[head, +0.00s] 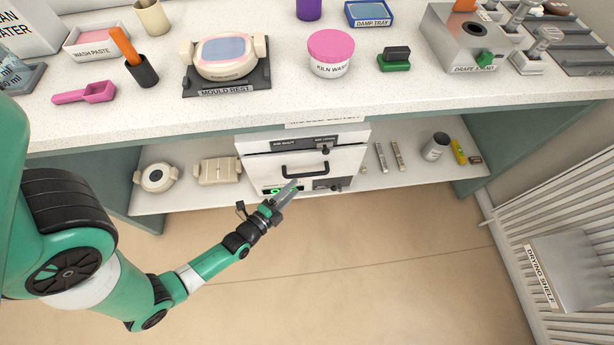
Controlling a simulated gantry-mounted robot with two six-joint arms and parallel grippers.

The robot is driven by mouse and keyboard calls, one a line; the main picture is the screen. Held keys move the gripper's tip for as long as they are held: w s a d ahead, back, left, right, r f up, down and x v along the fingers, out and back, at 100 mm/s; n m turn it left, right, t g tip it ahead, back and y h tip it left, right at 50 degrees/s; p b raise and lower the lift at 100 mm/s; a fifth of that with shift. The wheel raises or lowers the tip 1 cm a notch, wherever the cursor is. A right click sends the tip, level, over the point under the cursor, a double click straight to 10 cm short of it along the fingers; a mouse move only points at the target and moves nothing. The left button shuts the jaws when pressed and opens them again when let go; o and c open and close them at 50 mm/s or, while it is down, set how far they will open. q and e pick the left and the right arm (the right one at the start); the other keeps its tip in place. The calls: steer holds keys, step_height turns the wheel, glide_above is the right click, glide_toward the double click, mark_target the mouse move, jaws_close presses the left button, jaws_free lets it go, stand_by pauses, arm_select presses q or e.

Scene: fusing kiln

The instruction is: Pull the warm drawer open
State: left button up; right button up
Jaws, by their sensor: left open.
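The warm drawer appears to be the white front (264,168) of a cabinet on the shelf under the bench. It looks shut. Its black bar handle (305,172) runs across the front. My left gripper (289,190) is open and in front of the lower part of the cabinet, just below the handle in the picture. It looks empty, and I cannot tell how far it is from the handle. It partly hides the panel with a green display (271,190). My right gripper is not in view.
The bench top (400,92) overhangs the cabinet. On the lower shelf (392,183), cream moulds (217,171) stand to the left, and metal bars (397,155) and a grey can (435,147) to the right. The floor in front is clear.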

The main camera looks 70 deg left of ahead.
mark_target(308, 175)
arm_select(q)
steer(key=b+x, duration=0.2)
steer(key=x, duration=0.5)
steer(key=shift+w+b, duration=0.2)
steer(key=shift+b, duration=0.1)
steer(key=shift+w+a, duration=0.25)
steer(key=shift+w, duration=0.15)
jaws_close()
stand_by(0.5)
